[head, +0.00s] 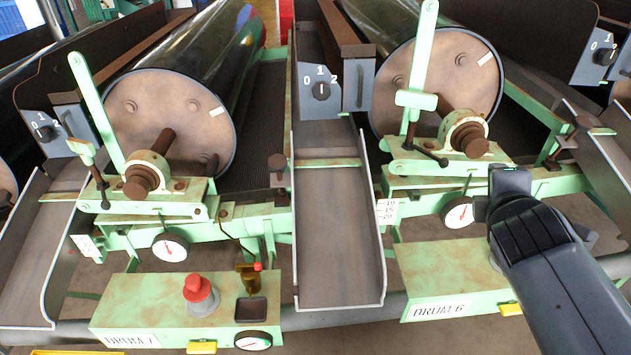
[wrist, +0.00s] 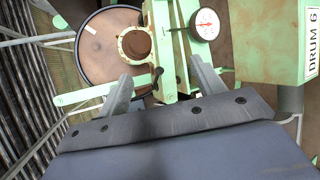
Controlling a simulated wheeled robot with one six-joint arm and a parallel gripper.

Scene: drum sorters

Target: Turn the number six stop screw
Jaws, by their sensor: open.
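Drum six's end face (head: 437,85) is at the right in the head view, above a green panel labelled DRUM 6 (head: 439,309). A dark crank-like screw handle (head: 428,151) sits at the foot of its upright green lever. A dark-headed screw (head: 562,143) stands further right on the frame. No mark shows which is the stop screw. My gripper (head: 488,200) is in front of the drum's bracket, beside the dial. In the wrist view, my gripper (wrist: 163,84) has its fingers apart, with a dark rod handle (wrist: 156,79) and green bracket between them in the picture; contact cannot be told.
A round dial (head: 458,212) is close left of my gripper; it also shows in the wrist view (wrist: 205,24). A grey chute (head: 338,230) runs between the two drum stations. Drum seven's station, with a red button (head: 198,289), is at the left.

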